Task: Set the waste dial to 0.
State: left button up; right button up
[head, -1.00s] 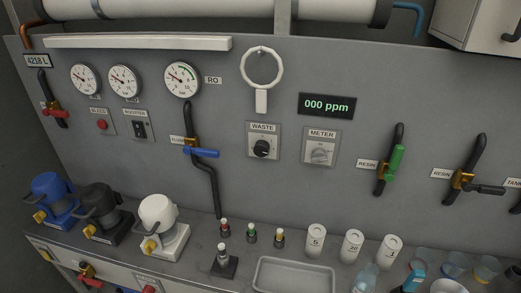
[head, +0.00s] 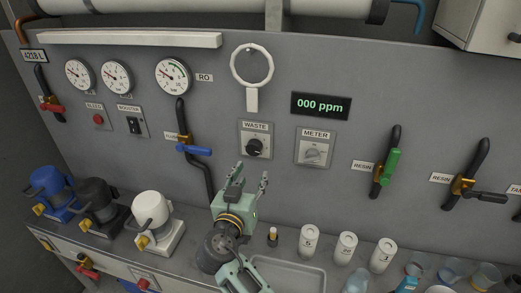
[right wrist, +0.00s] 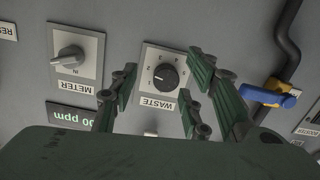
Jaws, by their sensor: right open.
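The waste dial (head: 254,148) is a black round knob on a light plate under the label WASTE, on the grey panel. In the right wrist view the dial (right wrist: 166,77) appears upside down, with numbers around it. My right gripper (head: 250,177) is open and empty, just below and in front of the dial in the head view. In the right wrist view its fingers (right wrist: 160,90) stand on either side of the dial, apart from it. The dial's exact setting is too small to read. My left gripper is not in view.
The meter knob (head: 312,153) sits right of the dial, below the 000 ppm display (head: 321,105). A blue-handled valve (head: 195,149) is to the left. A ring magnifier (head: 252,67) hangs above. White bottles (head: 346,247) and a tray (head: 290,275) stand on the bench below.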

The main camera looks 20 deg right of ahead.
aim_at(255, 151)
jog(key=shift+t, duration=0.5)
jog(key=w+d+r, duration=0.1)
jog(key=w, duration=0.1)
jog(key=w+d+r+p, duration=0.1)
jog(key=w, duration=0.2)
jog(key=w+d+r, duration=0.1)
jog(key=w, duration=0.1)
jog(key=shift+w+d+p, duration=0.15)
jog(key=shift+p, duration=0.25)
jog(key=shift+f, duration=0.1)
jog(key=c, duration=1)
